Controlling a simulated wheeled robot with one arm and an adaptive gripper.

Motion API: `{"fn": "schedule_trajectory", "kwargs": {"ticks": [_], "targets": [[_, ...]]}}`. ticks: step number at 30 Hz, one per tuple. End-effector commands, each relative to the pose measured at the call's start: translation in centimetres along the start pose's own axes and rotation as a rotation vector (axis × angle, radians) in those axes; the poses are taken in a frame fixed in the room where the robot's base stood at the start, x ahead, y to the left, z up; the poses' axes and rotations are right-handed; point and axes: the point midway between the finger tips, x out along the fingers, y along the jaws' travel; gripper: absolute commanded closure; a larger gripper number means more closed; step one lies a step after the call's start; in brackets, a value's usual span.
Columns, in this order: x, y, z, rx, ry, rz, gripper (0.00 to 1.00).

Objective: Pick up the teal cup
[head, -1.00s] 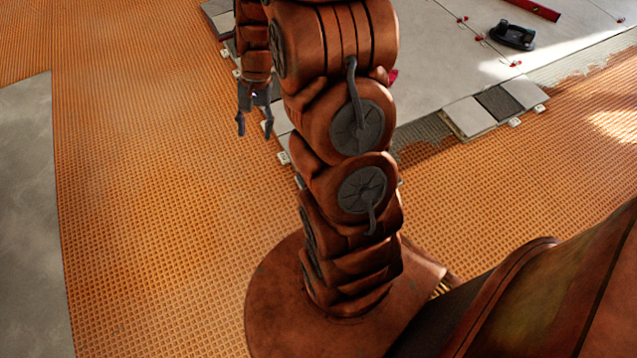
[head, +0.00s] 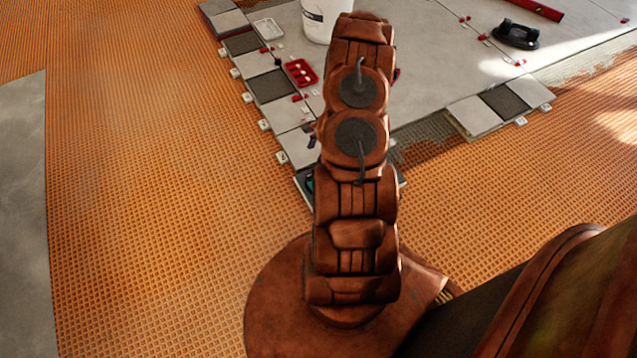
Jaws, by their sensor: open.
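My arm stands in the middle of the head view and hides most of what lies behind it. Only a small dark part of my gripper (head: 312,141) shows at the arm's left edge, over the tiles; the rest is hidden, and it is open. A small teal sliver, which may be the teal cup (head: 309,184), shows low beside the arm's left edge at the near end of the tile strip. Its shape is hidden, and I cannot tell how far my gripper is from it.
A white bucket (head: 326,20) stands on the pale tiles behind the arm. A red tray (head: 300,72) and a white tray (head: 268,29) lie left of it. A black handled tool (head: 516,34) and a red bar (head: 536,9) are at upper right. The orange matting (head: 160,180) at left is clear.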

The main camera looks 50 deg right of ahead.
Motion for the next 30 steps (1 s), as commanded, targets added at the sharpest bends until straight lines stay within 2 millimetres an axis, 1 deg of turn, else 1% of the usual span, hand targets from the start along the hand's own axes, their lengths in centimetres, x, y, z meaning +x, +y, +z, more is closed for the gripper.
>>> {"fn": "schedule_trajectory", "kwargs": {"ticks": [1,3,6,9,15,22,30], "targets": [[1.2,0.5,-1.3,0.033,0.001,-0.004,0.48],[2.3,1.1,-2.6,0.068,0.002,-0.01,0.48],[3.0,1.4,-3.8,0.1,0.007,-0.018,0.48],[3.6,1.6,-4.4,0.115,0.01,-0.023,0.48],[5.5,1.6,-4.5,0.116,0.01,-0.021,0.48],[7.1,1.5,-4.6,0.116,0.009,-0.021,0.48],[10.6,1.2,-4.7,0.116,0.008,-0.021,0.48]]}}
